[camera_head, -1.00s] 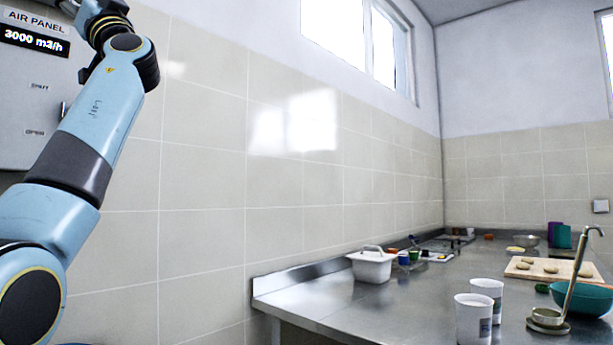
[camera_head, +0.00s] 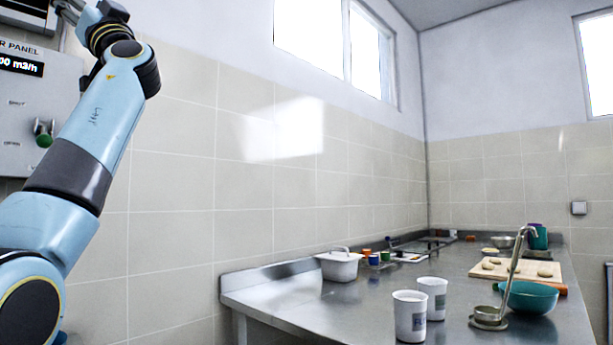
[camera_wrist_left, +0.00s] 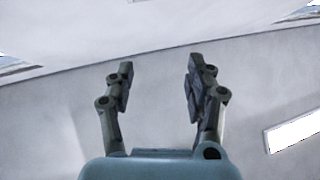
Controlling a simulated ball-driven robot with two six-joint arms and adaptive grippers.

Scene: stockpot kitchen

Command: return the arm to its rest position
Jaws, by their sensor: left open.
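My left arm rises along the left side of the head view, its wrist at the top left. My left gripper (camera_wrist_left: 160,85) shows in the left wrist view with its two dark fingers apart and nothing between them. Behind the fingers are only pale wall and ceiling surfaces. In the head view the gripper is at or past the top left edge, and its fingers cannot be made out clearly. My right gripper is in neither view.
An air panel (camera_head: 22,105) with a green knob (camera_head: 44,141) is on the wall behind my arm. A steel counter (camera_head: 350,300) holds a white lidded tub (camera_head: 339,267), two white cups (camera_head: 409,318), a teal bowl (camera_head: 530,297), a ladle (camera_head: 511,270) and a cutting board (camera_head: 500,275).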

